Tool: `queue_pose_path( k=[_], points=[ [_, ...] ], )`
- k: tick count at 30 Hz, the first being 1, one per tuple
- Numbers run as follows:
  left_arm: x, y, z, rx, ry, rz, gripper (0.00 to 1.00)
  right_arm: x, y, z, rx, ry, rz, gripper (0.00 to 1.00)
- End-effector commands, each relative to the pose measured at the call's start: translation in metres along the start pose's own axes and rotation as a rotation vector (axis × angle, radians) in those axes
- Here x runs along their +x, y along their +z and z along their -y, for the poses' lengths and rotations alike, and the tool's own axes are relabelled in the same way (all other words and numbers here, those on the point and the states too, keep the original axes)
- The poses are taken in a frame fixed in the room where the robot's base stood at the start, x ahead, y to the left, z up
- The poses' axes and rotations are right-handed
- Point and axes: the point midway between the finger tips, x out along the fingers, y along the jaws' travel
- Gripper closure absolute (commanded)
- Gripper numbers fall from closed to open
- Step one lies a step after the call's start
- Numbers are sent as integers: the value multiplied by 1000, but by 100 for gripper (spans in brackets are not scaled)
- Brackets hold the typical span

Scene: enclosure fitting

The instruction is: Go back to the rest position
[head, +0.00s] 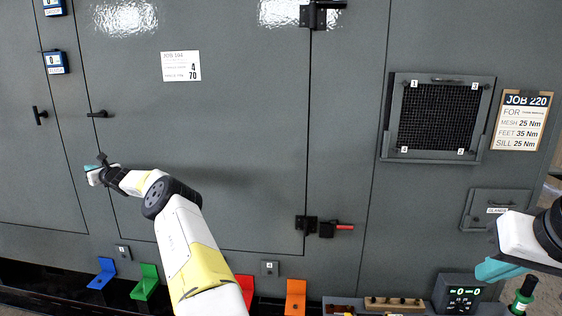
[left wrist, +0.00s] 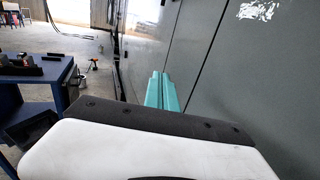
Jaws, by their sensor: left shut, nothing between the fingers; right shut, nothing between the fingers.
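My left gripper (head: 97,168) is at the far left of the head view, in front of the grey enclosure (head: 240,120), just below a black door handle (head: 98,114). Its teal fingers (left wrist: 166,92) show shut and empty in the left wrist view, close beside the enclosure wall. My right gripper (head: 498,269) is at the lower right of the head view, its teal fingers shut with nothing visible between them. It is below a small hatch (head: 494,209) and above the digital readout box's right side.
A mesh vent (head: 437,117) with numbered corners and a JOB 220 sheet (head: 521,121) are at the right. Blue (head: 103,273), green (head: 146,282) and orange (head: 295,297) brackets line the enclosure's foot. A readout box (head: 461,294) stands lower right. The left wrist view shows a blue workbench (left wrist: 38,78).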

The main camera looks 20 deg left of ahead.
Motion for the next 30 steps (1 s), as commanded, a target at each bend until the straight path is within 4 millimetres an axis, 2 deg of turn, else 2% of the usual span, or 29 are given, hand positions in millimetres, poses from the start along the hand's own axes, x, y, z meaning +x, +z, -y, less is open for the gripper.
queue_pose_path(
  k=[4,8,12,14,17,20,23,29,30],
  points=[
    [-2,7,-1,-28,7,1,100,0,0,0,0,0,0,100],
    [-16,42,-5,-199,48,-2,100,0,0,0,0,0,0,100],
    [-54,88,-9,-547,127,-40,100,0,0,0,0,0,0,100],
    [-76,100,-8,-710,163,-75,100,0,0,0,0,0,0,100],
    [-120,112,1,-963,220,-155,100,0,0,0,0,0,0,100],
    [-171,114,18,-1195,277,-263,100,0,0,0,0,0,0,100],
    [-233,114,40,-1400,339,-397,100,0,0,0,0,0,0,100],
    [-378,109,83,-1688,478,-721,100,0,0,0,0,0,0,100],
    [-409,109,90,-1725,506,-788,100,0,0,0,0,0,0,100]
  ],
)
